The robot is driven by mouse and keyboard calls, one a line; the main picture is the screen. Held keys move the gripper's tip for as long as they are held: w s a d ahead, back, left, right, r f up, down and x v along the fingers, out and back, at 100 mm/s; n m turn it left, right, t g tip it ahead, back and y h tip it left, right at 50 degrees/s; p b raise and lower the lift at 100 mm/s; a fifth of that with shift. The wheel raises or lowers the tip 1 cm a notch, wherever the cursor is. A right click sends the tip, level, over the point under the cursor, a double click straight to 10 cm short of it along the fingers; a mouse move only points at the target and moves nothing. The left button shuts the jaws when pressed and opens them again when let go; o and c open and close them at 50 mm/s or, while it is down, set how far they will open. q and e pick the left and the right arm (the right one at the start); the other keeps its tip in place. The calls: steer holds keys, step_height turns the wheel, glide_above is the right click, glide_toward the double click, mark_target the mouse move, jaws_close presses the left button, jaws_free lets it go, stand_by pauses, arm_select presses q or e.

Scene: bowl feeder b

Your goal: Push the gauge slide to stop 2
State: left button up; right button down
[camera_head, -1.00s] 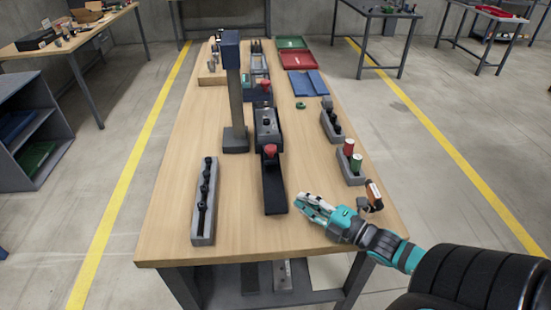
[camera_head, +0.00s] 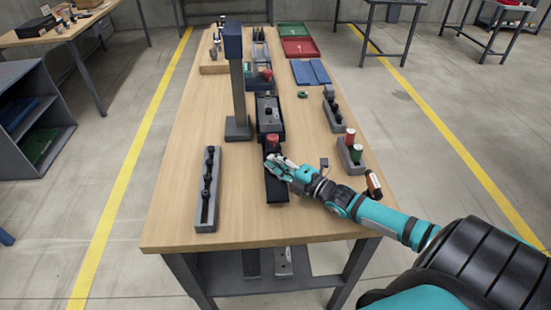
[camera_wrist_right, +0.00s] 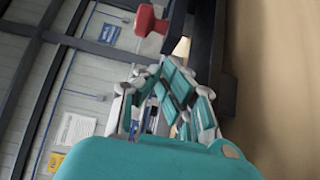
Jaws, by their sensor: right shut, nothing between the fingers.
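The gauge is a long dark rail (camera_head: 277,194) running down the middle of the bench, with a grey-black block (camera_head: 269,112) at its far end. A red knob (camera_head: 272,140), which looks like the slide's handle, stands near the block. It also shows in the wrist view (camera_wrist_right: 150,20). My right gripper (camera_head: 271,160) is shut and empty over the rail, just on the near side of the red knob. In the wrist view the closed fingers (camera_wrist_right: 165,82) appear apart from the knob. The stop marks are too small to read. My left gripper is not in view.
A dark post (camera_head: 238,95) stands left of the rail. A grey holder with black pegs (camera_head: 206,200) lies at front left. Bench top between rail and left holder is clear.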

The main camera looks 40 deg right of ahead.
steer(key=shift+w+d, duration=0.3)
steer(key=shift+w, duration=0.05)
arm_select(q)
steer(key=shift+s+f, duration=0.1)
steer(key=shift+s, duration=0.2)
arm_select(e)
steer(key=shift+w+d+b, duration=0.25)
steer(key=shift+w+b, duration=0.1)
steer(key=shift+w, duration=0.1)
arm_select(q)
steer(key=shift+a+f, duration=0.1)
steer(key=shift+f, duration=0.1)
arm_select(e)
steer(key=shift+w, duration=0.1)
steer(key=v, duration=1.2)
